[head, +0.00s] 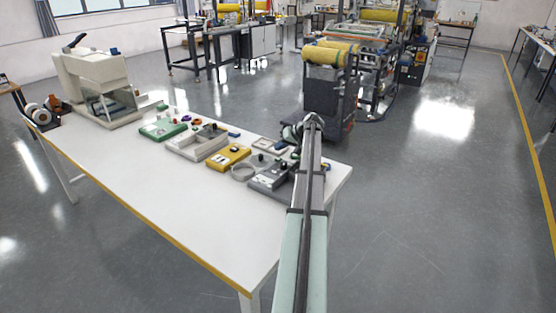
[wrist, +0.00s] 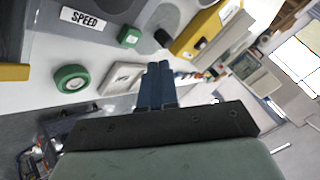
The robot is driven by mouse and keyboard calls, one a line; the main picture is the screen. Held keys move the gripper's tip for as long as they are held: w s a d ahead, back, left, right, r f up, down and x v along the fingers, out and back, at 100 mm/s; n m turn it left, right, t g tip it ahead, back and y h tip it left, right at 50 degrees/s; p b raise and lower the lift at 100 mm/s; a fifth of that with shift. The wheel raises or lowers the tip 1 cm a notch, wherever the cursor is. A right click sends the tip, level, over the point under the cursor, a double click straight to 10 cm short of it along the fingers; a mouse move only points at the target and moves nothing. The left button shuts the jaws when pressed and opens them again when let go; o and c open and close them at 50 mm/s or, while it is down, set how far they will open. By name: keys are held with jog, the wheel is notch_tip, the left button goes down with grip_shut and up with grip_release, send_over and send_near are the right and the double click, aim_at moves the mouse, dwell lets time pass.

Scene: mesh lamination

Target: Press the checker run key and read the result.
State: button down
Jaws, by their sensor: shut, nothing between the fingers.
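Several small devices stand in a row on the white table. A grey box with knobs (head: 270,179) stands at its near right end; a "SPEED" label (wrist: 83,18) shows on a grey surface in the wrist view. A yellow box (head: 228,157) stands left of it and shows in the wrist view with a dark knob (wrist: 196,44). A green box (head: 163,129) stands farther left. I cannot tell which is the checker; no run key or result is readable. My gripper (wrist: 158,68) has its blue fingers together, empty, above the table's right end. In the head view my arm hides part of this area.
A large beige machine (head: 92,82) stands at the table's far left. A green ring (wrist: 71,78) and a green block (wrist: 129,36) lie close to my fingers. The table's front (head: 190,210) is clear.

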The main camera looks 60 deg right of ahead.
aim_at(280, 159)
jog(key=shift+f, duration=1.2)
jog(key=shift+f, duration=0.85)
dwell(2.1)
jog(key=shift+r, duration=0.85)
jog(key=shift+r, duration=0.1)
jog(key=shift+r, duration=2.45)
